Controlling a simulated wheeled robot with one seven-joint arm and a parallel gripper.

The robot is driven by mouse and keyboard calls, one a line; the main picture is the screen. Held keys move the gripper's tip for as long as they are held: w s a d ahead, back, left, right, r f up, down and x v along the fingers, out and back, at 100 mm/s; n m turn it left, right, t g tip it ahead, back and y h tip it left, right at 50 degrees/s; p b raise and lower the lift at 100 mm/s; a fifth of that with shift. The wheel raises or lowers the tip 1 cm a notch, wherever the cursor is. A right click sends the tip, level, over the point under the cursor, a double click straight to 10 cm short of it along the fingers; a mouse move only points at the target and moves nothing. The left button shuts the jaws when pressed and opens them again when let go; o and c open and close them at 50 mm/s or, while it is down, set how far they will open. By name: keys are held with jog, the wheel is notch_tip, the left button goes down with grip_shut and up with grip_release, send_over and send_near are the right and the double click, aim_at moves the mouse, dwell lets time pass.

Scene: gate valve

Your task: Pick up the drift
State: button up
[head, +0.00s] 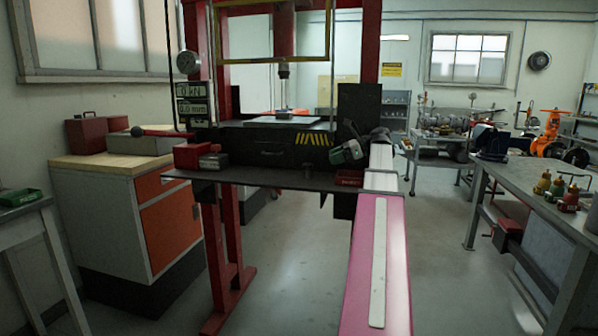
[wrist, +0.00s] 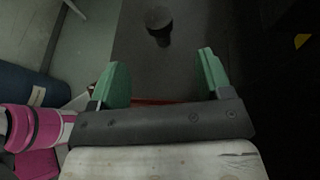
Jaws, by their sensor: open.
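A small dark cylinder (wrist: 158,20), which looks like the drift, stands on a dark flat surface (wrist: 150,60) at the top middle of the wrist view. My gripper (wrist: 162,75) has its two green fingers spread wide, with nothing between them. The cylinder is beyond the fingertips, roughly in line with the gap, and apart from them. In the head view my gripper (head: 350,152) is at the right end of the press's shelf (head: 270,176).
The red-framed press (head: 222,240) rises around the shelf. A red block (head: 200,158) sits at the shelf's left end. A red item (head: 349,179) lies under my gripper. A wooden-topped cabinet (head: 110,165) stands left, and a grey workbench (head: 555,200) right.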

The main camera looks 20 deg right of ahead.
aim_at(310, 164)
jog(key=x, duration=1)
jog(key=shift+a, duration=0.1)
jog(key=c, duration=1.2)
